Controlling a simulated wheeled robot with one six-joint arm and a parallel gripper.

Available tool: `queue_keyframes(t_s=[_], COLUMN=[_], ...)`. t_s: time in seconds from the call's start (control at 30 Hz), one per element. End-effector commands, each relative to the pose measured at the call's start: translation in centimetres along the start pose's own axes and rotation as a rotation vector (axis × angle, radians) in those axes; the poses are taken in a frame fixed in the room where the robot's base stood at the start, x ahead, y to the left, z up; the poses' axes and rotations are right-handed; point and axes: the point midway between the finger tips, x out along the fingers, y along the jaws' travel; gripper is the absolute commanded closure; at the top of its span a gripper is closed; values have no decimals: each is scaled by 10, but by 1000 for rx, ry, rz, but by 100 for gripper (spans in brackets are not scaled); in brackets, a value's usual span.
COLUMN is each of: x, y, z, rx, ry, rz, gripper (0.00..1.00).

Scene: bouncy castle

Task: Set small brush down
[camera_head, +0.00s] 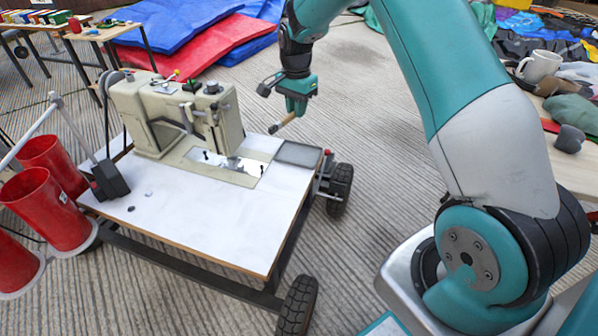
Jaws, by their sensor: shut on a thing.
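My gripper (297,103) is above the far right corner of a wheeled sewing table (190,216). It is shut on the small brush (280,124), which has a light brown handle and points down to the left, with a dark end. The brush is tilted and appears to hang just above the table's far edge. I cannot tell its exact height. The gripper hides the brush's upper part.
A beige sewing machine (178,112) stands on the table's far left, and a grey tray (299,153) is at its far right corner. A white mug (539,66) is on a cluttered table at right. The table's front is mostly clear.

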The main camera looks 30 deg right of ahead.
Motion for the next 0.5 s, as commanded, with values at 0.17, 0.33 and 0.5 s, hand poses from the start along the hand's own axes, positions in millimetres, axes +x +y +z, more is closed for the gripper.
queue_keyframes(t_s=[0.17, 0.33, 0.5], x=[48, 56, 59], y=[-24, -29, -29], z=[-61, -97, -110], rx=[538, 893, 1048], ry=[1, 0, 0], rz=[-5, -4, -1], gripper=[100, 100, 100])
